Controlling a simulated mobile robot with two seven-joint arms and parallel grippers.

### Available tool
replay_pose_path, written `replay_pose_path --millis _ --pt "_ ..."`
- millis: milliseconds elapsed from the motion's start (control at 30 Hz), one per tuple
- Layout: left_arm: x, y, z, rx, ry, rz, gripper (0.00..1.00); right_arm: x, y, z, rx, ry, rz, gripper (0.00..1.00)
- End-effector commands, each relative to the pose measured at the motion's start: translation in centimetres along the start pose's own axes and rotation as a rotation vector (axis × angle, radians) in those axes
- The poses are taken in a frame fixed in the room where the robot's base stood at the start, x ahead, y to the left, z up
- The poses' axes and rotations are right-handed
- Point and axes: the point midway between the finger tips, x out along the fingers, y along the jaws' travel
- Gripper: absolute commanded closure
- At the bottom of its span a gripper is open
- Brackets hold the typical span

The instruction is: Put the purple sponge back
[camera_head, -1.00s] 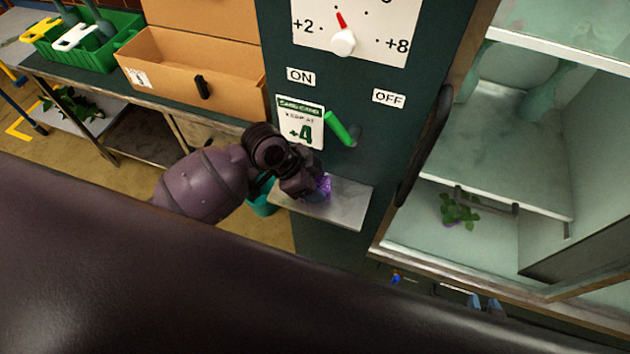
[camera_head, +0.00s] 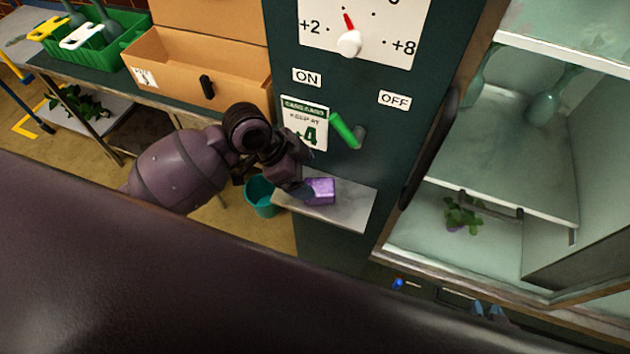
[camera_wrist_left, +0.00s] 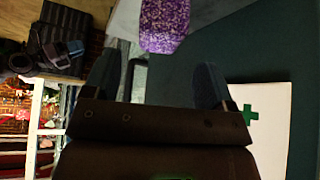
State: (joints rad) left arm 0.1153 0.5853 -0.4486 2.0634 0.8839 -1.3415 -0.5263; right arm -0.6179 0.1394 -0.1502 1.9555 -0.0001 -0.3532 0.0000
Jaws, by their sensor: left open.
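The purple sponge (camera_head: 320,191) rests on the small grey shelf (camera_head: 350,204) on the front of the dark green cabinet. It also shows in the left wrist view (camera_wrist_left: 164,24), at the top, beyond my fingertips. My left gripper (camera_head: 297,188) is just left of the sponge in the head view. In the left wrist view its two fingers (camera_wrist_left: 156,85) are apart with nothing between them, and a gap shows between them and the sponge. My right gripper is not in view.
A green lever (camera_head: 346,130) and a KEEP AT +4 card (camera_head: 305,124) are above the shelf. A teal bucket (camera_head: 261,196) stands below left. The open glass-shelved cabinet (camera_head: 510,150) is at right, with a leafy plant (camera_head: 462,215) inside. A cardboard drawer (camera_head: 195,72) is at upper left.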

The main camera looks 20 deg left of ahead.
Motion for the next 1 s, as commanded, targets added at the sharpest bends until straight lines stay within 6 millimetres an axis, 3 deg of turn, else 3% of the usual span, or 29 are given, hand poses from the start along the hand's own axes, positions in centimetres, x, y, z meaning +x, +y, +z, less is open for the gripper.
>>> replay_pose_path --millis 200,400,1000 --pt "-3.9 -0.1 0.1 0.003 -0.002 -0.003 0.22 0.1 0.0 -0.1 0.0 0.006 0.0 0.69" --pt "-5.9 0.0 0.0 0.001 -0.001 -0.001 0.22 0.1 0.0 -0.3 -0.001 0.01 0.0 0.69" --pt "-6.3 0.0 0.0 0.0 0.0 0.0 0.22 0.2 0.0 0.0 -0.002 0.004 0.0 0.69"
